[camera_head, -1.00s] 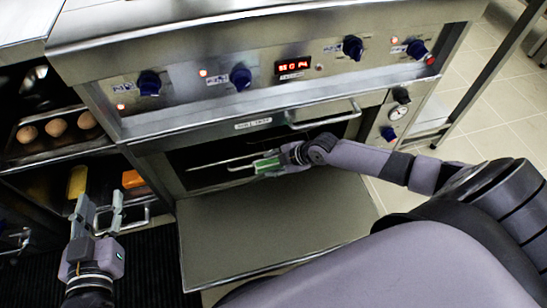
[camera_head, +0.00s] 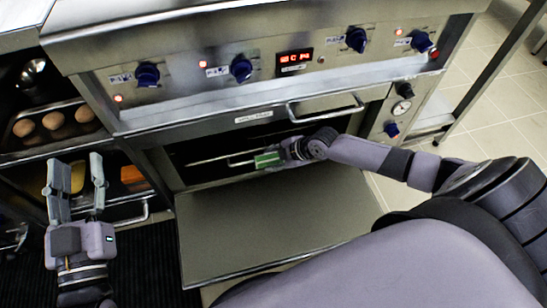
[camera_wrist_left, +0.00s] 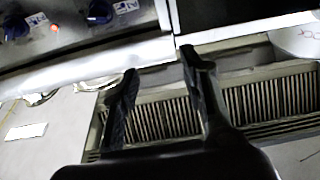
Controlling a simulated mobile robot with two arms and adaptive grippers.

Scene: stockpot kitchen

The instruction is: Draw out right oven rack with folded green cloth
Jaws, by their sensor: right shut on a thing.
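The green cloth (camera_head: 267,160) is at the mouth of the open oven, in the head view. My right gripper (camera_head: 272,158) is shut on the cloth, at the front bar of the oven rack (camera_head: 220,157). The rack shows as thin metal bars inside the dark oven; the gripper and cloth hide part of it. My left gripper (camera_head: 75,172) is open and empty, in front of the shelves left of the oven. Its spread fingers also show in the left wrist view (camera_wrist_left: 160,65).
The oven door (camera_head: 260,225) is folded down below the opening. Above are the door-like handle (camera_head: 325,108) and a panel with blue knobs (camera_head: 241,69). A tray of eggs (camera_head: 54,121) sits on the left shelf. A ribbed grille (camera_wrist_left: 165,115) shows in the left wrist view.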

